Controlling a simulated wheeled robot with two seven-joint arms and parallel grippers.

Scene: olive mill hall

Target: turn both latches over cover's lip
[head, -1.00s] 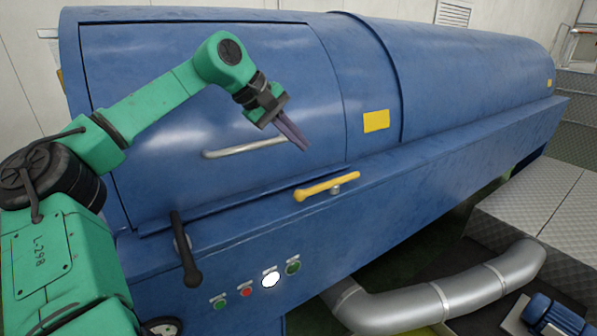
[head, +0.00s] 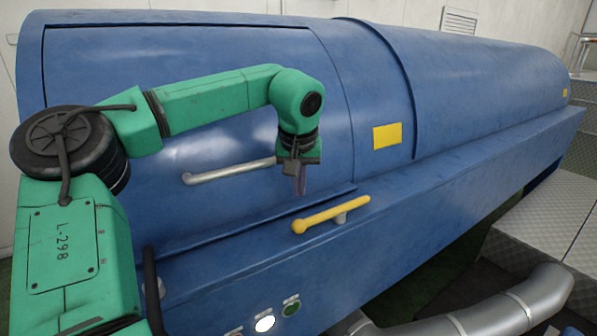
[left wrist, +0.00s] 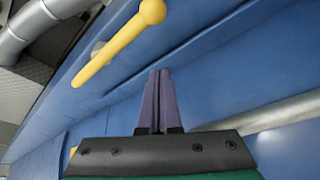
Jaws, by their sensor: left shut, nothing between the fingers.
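The blue cover (head: 230,75) is down on the machine, its lip (head: 262,222) running along its lower edge. A yellow latch (head: 330,214) lies lengthwise just below the lip, nearly parallel to it, on a grey pivot; it also shows in the left wrist view (left wrist: 120,45). A black latch (head: 152,285) stands steeply at the left, its lower part cut off or behind my arm. My left gripper (head: 300,190) points down in front of the cover, just above the lip and the yellow latch's knob end. Its fingers (left wrist: 159,75) are shut, empty and apart from the latch. My right gripper is out of view.
A grey handle (head: 228,172) sticks out from the cover beside my left gripper. Panel buttons (head: 265,323) are below the ledge. A silver pipe (head: 520,305) and metal steps (head: 540,225) are at the right. The ledge right of the yellow latch is clear.

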